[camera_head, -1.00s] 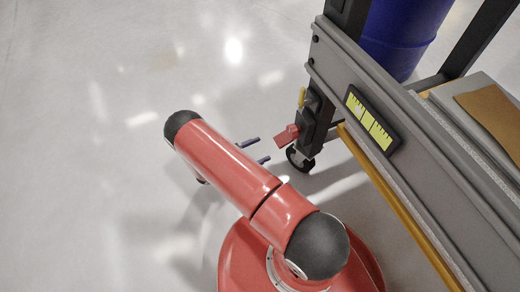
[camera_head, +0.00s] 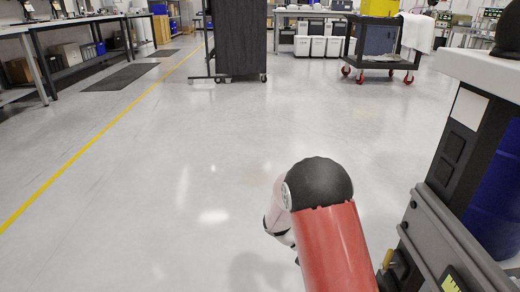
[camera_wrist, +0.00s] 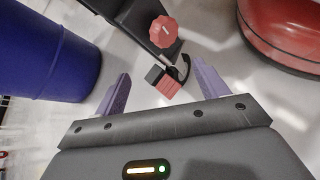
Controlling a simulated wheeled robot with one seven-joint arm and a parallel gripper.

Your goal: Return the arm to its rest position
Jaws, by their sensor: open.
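My gripper (camera_wrist: 161,70) is open in the wrist view, with two purple fingers spread apart and nothing between them. Past the fingertips is a small red and black block (camera_wrist: 168,84) on the fixture's leg, apart from the fingers. A red knob (camera_wrist: 165,31) sits above it on the dark leg. In the head view my red arm with its black joint cap rises at the lower middle; the gripper is hidden there. The grey fixture frame (camera_head: 452,238) stands close to the right of the arm.
A blue drum (camera_head: 497,205) stands at the fixture; it fills the left of the wrist view (camera_wrist: 45,55). A dark cart with red wheels (camera_head: 385,45) and a dark cabinet (camera_head: 240,38) are at the back. Workbenches (camera_head: 75,50) line the left. The floor (camera_head: 160,180) ahead and left is clear.

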